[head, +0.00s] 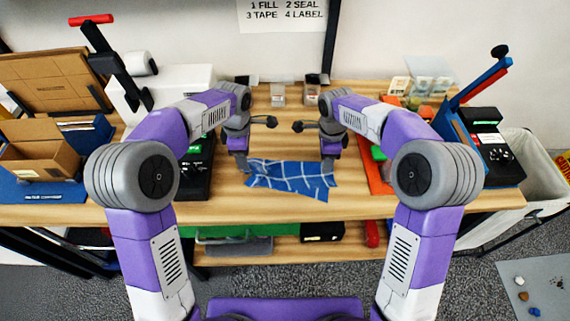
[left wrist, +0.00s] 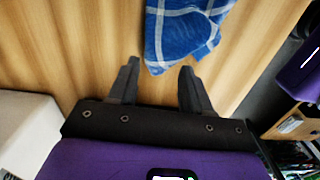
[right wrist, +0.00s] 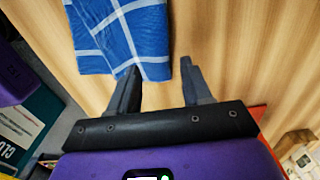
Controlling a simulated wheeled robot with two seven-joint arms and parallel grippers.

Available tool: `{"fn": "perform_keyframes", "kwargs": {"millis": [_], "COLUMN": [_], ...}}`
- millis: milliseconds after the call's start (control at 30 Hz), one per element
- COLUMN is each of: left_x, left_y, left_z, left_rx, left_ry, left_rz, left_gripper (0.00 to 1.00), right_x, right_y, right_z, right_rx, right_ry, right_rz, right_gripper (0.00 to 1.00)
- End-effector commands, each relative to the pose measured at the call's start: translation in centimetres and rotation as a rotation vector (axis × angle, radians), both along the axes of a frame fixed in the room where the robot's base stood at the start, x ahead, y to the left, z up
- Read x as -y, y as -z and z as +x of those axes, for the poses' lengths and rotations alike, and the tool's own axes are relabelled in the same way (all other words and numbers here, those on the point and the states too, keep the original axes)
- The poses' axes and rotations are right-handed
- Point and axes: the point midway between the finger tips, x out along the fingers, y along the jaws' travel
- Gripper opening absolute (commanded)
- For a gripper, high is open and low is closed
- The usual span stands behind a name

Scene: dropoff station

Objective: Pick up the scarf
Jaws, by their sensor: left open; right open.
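A blue scarf (head: 290,178) with white check lines lies flat on the wooden table between my two grippers. My left gripper (head: 243,168) is at the scarf's left end. In the left wrist view its jaws (left wrist: 158,88) are open, with the scarf's end (left wrist: 182,38) just beyond the fingertips. My right gripper (head: 328,165) is at the scarf's right end. In the right wrist view its jaws (right wrist: 160,72) are open, with the scarf's edge (right wrist: 122,32) near the left fingertip. I cannot tell whether either gripper touches the cloth.
The wooden table (head: 220,205) is clear in front of the scarf. A black device (head: 196,172) stands left of it and an orange tray (head: 376,178) right of it. Small containers (head: 278,95) stand behind. A cardboard box (head: 40,150) is at the far left.

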Motion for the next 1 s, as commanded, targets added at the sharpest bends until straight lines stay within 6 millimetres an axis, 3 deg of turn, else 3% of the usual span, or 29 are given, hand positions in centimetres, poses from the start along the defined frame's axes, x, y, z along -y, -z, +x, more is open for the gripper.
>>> {"fn": "perform_keyframes", "kwargs": {"millis": [733,1000], "left_x": [0.0,0.0], "left_y": [2.1,2.2], "left_z": [0.0,0.0], "left_rx": [0.0,-0.001], "left_ry": [0.0,0.0], "left_rz": [0.0,0.0], "left_gripper": [0.49,0.49], "right_x": [0.0,0.0], "right_y": [2.1,1.9], "right_z": [0.0,0.0], "right_rx": [0.0,0.0], "right_ry": [0.0,0.0], "right_rz": [0.0,0.0], "right_gripper": [0.49,0.49]}}
